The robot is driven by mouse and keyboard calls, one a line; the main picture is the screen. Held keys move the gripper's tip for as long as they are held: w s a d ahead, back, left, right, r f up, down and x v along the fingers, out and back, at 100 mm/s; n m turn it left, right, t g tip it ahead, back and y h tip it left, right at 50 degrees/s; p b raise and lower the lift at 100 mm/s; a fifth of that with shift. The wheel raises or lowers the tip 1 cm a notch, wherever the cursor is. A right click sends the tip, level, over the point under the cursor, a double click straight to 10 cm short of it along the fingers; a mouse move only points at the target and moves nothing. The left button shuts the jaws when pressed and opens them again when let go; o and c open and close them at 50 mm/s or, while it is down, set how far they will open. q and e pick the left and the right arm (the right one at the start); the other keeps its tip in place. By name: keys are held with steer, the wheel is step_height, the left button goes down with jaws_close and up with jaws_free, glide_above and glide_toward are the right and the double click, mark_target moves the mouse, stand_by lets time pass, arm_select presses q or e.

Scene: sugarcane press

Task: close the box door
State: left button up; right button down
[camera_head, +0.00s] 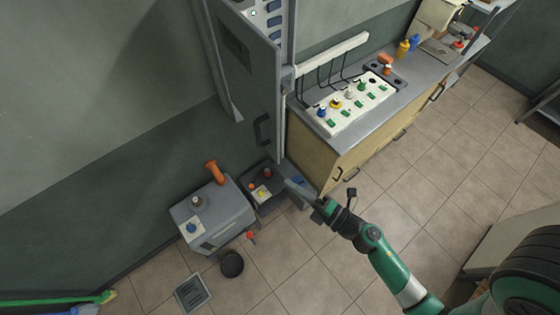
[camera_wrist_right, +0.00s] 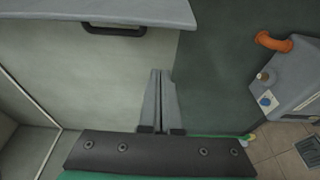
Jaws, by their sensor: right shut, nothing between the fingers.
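The box door (camera_head: 246,75) is a tall grey panel with a dark handle (camera_head: 262,130), standing open at the left of the box (camera_head: 275,20) in the head view. Buttons inside the box show past its edge. In the right wrist view a grey panel edge with a dark handle (camera_wrist_right: 114,29), seemingly the door's, crosses the top left. My right gripper (camera_head: 287,175) is low in front of the box, below and right of the handle. Its fingers (camera_wrist_right: 159,75) are together and empty, and look apart from the handle. My left gripper is not in view.
A grey machine with an orange handle (camera_head: 216,172) stands on the floor below the door. A wooden cabinet (camera_head: 325,155) with a control panel (camera_head: 345,105) on top is right of the box. Tiled floor (camera_head: 300,265) lies open in front.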

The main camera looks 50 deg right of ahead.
mark_target(277, 160)
steer(key=w+d, duration=0.1)
steer(key=w, duration=0.1)
steer(key=w+d, duration=0.1)
steer(key=w, duration=0.2)
steer(key=w+d, duration=0.2)
steer(key=w, duration=0.1)
steer(key=shift+w+r+p, duration=0.1)
steer(key=shift+w+p, duration=0.15)
steer(key=shift+p, duration=0.15)
